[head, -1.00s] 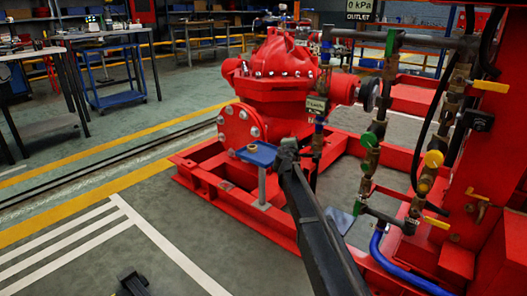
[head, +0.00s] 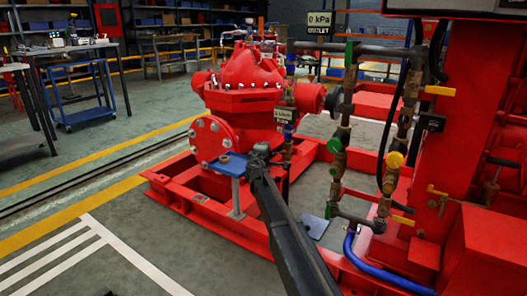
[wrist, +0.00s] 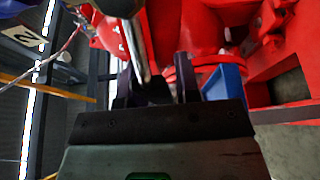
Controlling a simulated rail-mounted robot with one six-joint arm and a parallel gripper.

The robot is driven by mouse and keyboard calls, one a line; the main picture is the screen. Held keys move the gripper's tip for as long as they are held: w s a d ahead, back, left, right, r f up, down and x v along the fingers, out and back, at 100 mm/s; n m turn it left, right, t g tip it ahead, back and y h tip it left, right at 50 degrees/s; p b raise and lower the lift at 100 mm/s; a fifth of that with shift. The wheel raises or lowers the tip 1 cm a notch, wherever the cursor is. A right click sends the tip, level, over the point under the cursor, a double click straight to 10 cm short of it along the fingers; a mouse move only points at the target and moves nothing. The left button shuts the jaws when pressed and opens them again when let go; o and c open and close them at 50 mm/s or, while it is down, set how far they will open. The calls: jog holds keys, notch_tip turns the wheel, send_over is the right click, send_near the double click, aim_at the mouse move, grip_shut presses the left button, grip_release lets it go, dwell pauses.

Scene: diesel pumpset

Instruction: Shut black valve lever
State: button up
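In the wrist view, a metal rod with a black end, which looks like the black valve lever (wrist: 157,91), reaches down between the two dark fingers of my gripper (wrist: 156,88). The fingers stand apart on either side of the black end; I cannot tell whether either touches it. In the head view my gripper (head: 262,150) is beside the small vertical pipe with a hanging tag, in front of the red pump (head: 245,85). My arm hides the lever there.
A blue plate on a post (head: 233,164) stands just left of my gripper, above the red base frame (head: 185,195). Brass piping with a green valve handle (head: 335,145) and a yellow one (head: 394,160) stands to the right. The floor at the left front is clear.

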jog(key=shift+o, duration=1.3)
jog(key=s+a, duration=0.2)
jog(key=s, duration=0.8)
jog(key=shift+s, duration=0.35)
jog(key=shift+r, duration=0.1)
